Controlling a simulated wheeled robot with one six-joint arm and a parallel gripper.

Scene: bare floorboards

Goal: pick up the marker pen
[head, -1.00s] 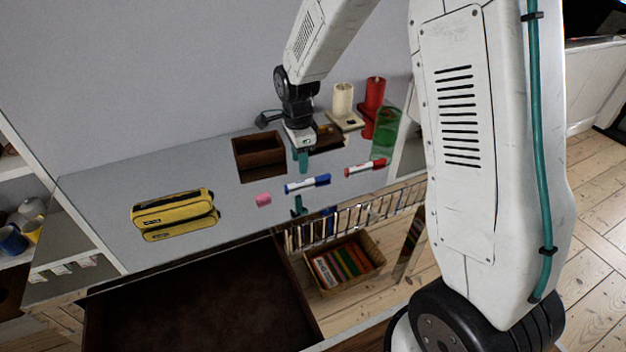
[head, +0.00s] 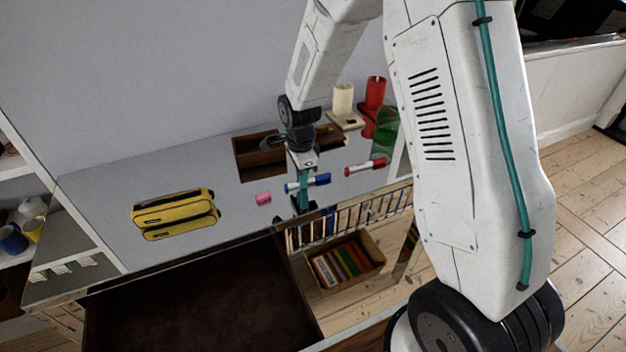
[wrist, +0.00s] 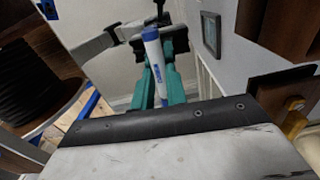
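A marker pen (head: 321,179) with a white barrel and blue parts lies on the glossy grey desk top. My gripper (head: 303,192) is down at this pen, its teal fingers crossing in front of the pen's middle. In the wrist view, the white and blue pen (wrist: 155,58) runs between the fingers of my gripper (wrist: 160,45), close to both dark pads. I cannot tell whether the pads press on it. A second marker, white and red (head: 366,167), lies to the right, apart from my gripper.
A pink eraser (head: 263,198) and a yellow pencil case (head: 175,213) lie to the left. A brown open box (head: 257,160) is behind my gripper. A cream candle (head: 343,99), a red candle (head: 375,93) and a green glass (head: 385,132) stand at back right. An open drawer (head: 200,300) juts out in front.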

